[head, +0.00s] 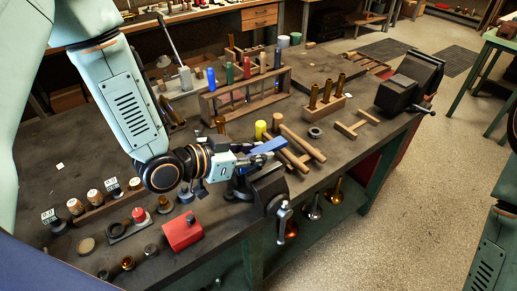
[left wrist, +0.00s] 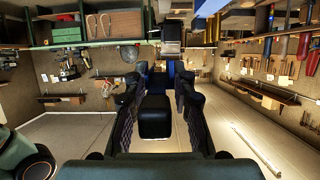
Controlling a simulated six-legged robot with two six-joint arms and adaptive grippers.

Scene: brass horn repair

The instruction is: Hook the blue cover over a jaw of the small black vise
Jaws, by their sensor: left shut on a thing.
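The blue cover (head: 270,145) is a short bright blue strip in the head view. My left gripper (head: 258,153) is shut on it and holds it just above the small black vise (head: 268,186). The vise is at the front edge of the bench, partly hidden behind my gripper, with its screw and handle facing the edge. I cannot tell whether the cover touches a jaw. In the left wrist view, the dark fingers (left wrist: 158,95) stand on either side, with a bit of blue between their far ends. My right gripper is not in view.
A red block (head: 181,231) is at the front left. A rack of coloured tools (head: 245,95) stands behind. A larger black vise (head: 410,84) is at the far right.

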